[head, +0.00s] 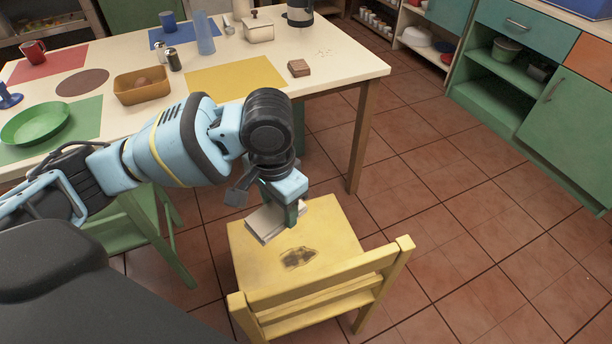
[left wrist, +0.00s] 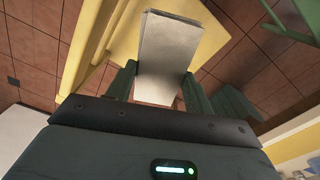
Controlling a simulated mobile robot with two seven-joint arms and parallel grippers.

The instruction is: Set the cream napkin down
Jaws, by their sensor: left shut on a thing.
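The cream napkin (head: 265,224) is a folded, pale rectangular stack held at the end of my left arm, in front of the table edge. My left gripper (head: 297,206) is shut on it, over the far left part of a yellow chair's seat (head: 325,225). In the left wrist view the napkin (left wrist: 166,57) sits between the two green fingers (left wrist: 160,80), with the yellow seat (left wrist: 208,38) behind it. I cannot tell whether the napkin touches the seat. My right gripper is not in view.
The yellow chair's backrest (head: 330,285) rises on the near side. A dark stain (head: 298,258) marks its seat. A green chair (head: 165,215) is at left.

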